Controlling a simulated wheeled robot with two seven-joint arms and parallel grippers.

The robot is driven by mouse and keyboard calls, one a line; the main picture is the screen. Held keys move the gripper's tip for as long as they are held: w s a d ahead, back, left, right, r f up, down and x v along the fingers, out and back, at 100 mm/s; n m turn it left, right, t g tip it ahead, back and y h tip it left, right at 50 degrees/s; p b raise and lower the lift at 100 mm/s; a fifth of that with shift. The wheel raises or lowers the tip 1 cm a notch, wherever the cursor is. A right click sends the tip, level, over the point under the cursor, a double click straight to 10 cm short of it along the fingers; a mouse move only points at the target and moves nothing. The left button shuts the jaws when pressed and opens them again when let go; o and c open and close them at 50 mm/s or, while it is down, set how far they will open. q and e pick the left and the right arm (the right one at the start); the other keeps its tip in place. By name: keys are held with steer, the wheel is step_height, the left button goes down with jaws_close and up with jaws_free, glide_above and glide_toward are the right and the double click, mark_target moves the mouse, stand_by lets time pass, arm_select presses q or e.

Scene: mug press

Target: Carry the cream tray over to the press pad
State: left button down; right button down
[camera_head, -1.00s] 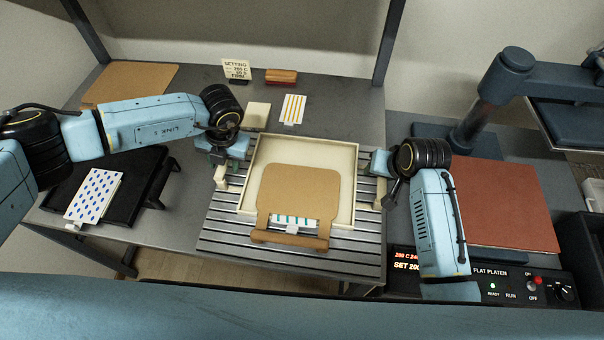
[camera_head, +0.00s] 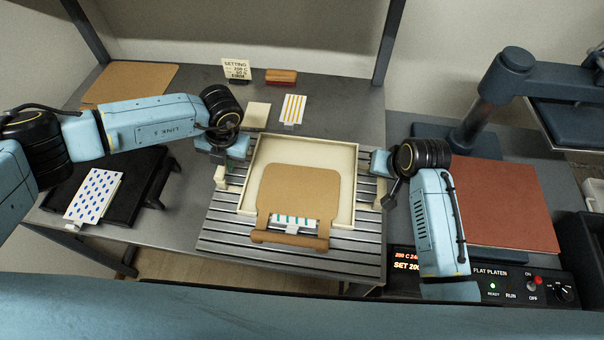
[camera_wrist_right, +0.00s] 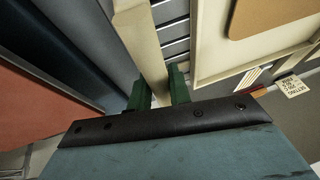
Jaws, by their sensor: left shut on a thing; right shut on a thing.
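The cream tray (camera_head: 305,141) sits on a slotted metal bed in the middle of the head view, a handle on each side. A tan board and a teal-marked white card lie in it. My left gripper (camera_head: 226,166) is at the left handle, shut on it; its fingers are mostly hidden. My right gripper (camera_head: 379,168) is shut on the right handle. In the right wrist view, the green fingers (camera_wrist_right: 160,92) straddle the cream handle bar (camera_wrist_right: 140,45). The press pad (camera_head: 505,205), flat and reddish-brown, lies to the right, with nothing on it.
The dark press arm (camera_head: 515,78) and post stand behind the pad. A control panel (camera_head: 515,287) is in front of it. A black stand (camera_head: 140,185) with a blue-dotted card (camera_head: 93,195) is at left. A cream block (camera_head: 257,115) and striped card (camera_head: 293,108) lie behind the tray.

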arm_select(q)
steer(key=shift+r, duration=0.25)
arm_select(e)
steer(key=shift+r, duration=0.2)
